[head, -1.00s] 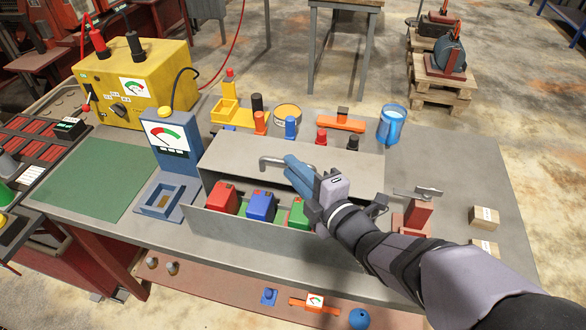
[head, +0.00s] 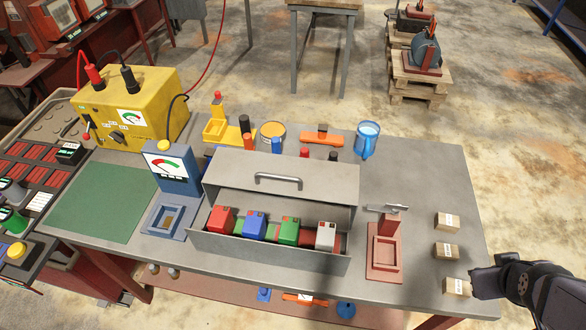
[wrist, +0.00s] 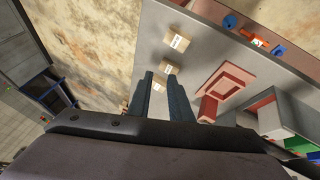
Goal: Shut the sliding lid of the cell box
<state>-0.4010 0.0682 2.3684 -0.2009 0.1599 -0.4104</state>
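The cell box (head: 270,251) is a long grey metal box in the middle of the bench. Its grey lid (head: 325,187), with a bar handle (head: 278,180), covers the back part. The front part is open. Red (head: 221,219), blue (head: 255,225), green (head: 288,230) and light grey (head: 325,236) cells show in a row there. My gripper is at the right edge of the head view, away from the box. In the wrist view, the fingers of my gripper (wrist: 160,80) are apart with nothing between them, over the small cartons' end of the bench.
Small cartons (head: 447,221) lie at the bench's right end. A red stand (head: 385,250) is right of the box. A blue meter (head: 172,166) stands to its left. Behind it are an orange tool (head: 322,136) and a blue mug (head: 366,140). The green mat (head: 100,205) is bare.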

